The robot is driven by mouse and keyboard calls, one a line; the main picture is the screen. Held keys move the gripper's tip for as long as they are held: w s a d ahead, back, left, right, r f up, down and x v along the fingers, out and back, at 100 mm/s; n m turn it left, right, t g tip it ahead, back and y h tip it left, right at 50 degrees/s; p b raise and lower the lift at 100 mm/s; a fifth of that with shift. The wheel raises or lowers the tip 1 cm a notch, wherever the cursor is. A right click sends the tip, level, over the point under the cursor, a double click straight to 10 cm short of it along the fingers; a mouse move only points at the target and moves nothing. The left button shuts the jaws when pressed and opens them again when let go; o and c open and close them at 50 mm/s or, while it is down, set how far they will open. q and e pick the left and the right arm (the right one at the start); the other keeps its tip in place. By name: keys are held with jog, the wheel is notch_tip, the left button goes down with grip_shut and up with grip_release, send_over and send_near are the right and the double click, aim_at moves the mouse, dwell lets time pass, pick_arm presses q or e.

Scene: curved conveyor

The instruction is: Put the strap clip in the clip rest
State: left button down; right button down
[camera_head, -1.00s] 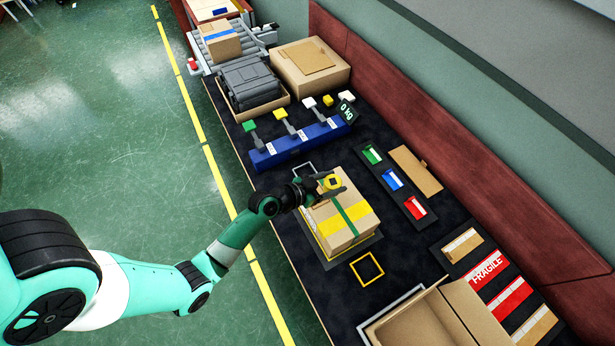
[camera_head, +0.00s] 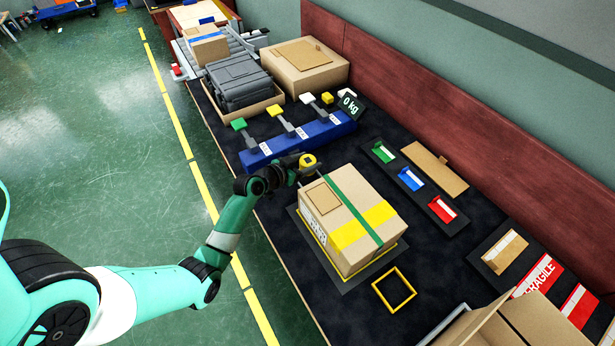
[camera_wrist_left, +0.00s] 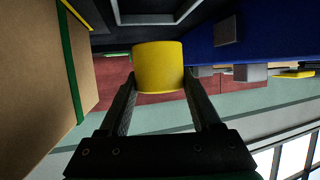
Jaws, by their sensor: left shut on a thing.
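My left gripper (camera_head: 310,168) is shut on a yellow piece, which I take to be the strap clip (camera_head: 307,161). In the left wrist view the clip (camera_wrist_left: 158,66) sits between the two dark fingers. The gripper is just beyond the far end of a cardboard box with a green strap (camera_head: 350,203). A pale grey outlined frame (camera_wrist_left: 150,18) shows past the clip in the left wrist view; it may be the clip rest. A yellow square frame (camera_head: 394,289) lies on the dark table near the box. My right gripper is not in view.
A blue rail with coloured paddles (camera_head: 300,140) stands beyond the gripper, close to it. A display reading 0 kg (camera_head: 350,106) is at its right end. A holder with green, blue and red cards (camera_head: 412,180) lies right of the box.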

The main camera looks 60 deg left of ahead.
pick_arm(q)
jog(key=shift+f+b, duration=1.05)
jog(key=shift+f, duration=1.35)
jog(key=shift+r, duration=0.1)
jog(key=shift+c, duration=0.4)
grip_release()
